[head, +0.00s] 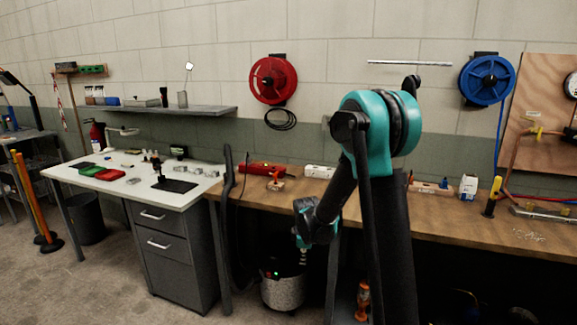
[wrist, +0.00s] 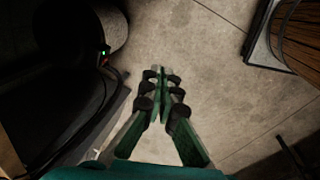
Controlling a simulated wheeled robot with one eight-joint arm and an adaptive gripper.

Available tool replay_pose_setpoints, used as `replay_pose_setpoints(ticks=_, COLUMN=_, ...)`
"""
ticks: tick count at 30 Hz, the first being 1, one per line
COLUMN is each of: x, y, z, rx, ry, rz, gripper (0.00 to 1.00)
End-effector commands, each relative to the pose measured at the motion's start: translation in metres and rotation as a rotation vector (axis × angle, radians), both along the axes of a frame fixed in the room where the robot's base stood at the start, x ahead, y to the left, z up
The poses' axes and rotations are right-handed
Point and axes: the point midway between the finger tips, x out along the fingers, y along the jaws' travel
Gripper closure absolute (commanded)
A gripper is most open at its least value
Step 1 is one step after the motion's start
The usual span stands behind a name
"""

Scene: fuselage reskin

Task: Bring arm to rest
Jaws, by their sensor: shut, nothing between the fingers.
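My arm, teal and black, stands in the right half of the head view and folds over at its top joint. Its wrist end hangs low in front of the wooden bench. My gripper shows in the wrist view (wrist: 164,72), pointing down over bare concrete floor. Its two green fingers with black joints meet at the tips, shut with nothing between them. In the head view the fingers are too small and dark to make out.
The wooden workbench (head: 455,208) runs along the wall at the right. A white-topped table (head: 130,190) with a drawer cabinet (head: 165,245) stands at left. A grey canister (head: 283,290) with a green light stands on the floor near my wrist. The concrete floor (head: 100,290) is clear at front left.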

Motion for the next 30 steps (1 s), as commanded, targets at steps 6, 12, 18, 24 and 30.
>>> replay_pose_setpoints(ticks=6, x=-0.054, y=-0.045, z=0.038, rx=0.081, ry=-0.027, rz=-0.319, gripper=1.0)
replay_pose_setpoints(ticks=12, x=-0.109, y=-0.079, z=0.059, rx=0.162, ry=-0.05, rz=-0.612, gripper=1.0)
replay_pose_setpoints(ticks=18, x=-0.166, y=-0.106, z=0.067, rx=0.251, ry=-0.073, rz=-0.904, gripper=1.0)
replay_pose_setpoints(ticks=24, x=-0.22, y=-0.126, z=0.063, rx=0.34, ry=-0.094, rz=-1.179, gripper=1.0)
replay_pose_setpoints(ticks=30, x=-0.253, y=-0.135, z=0.055, rx=0.402, ry=-0.106, rz=-1.357, gripper=1.0)
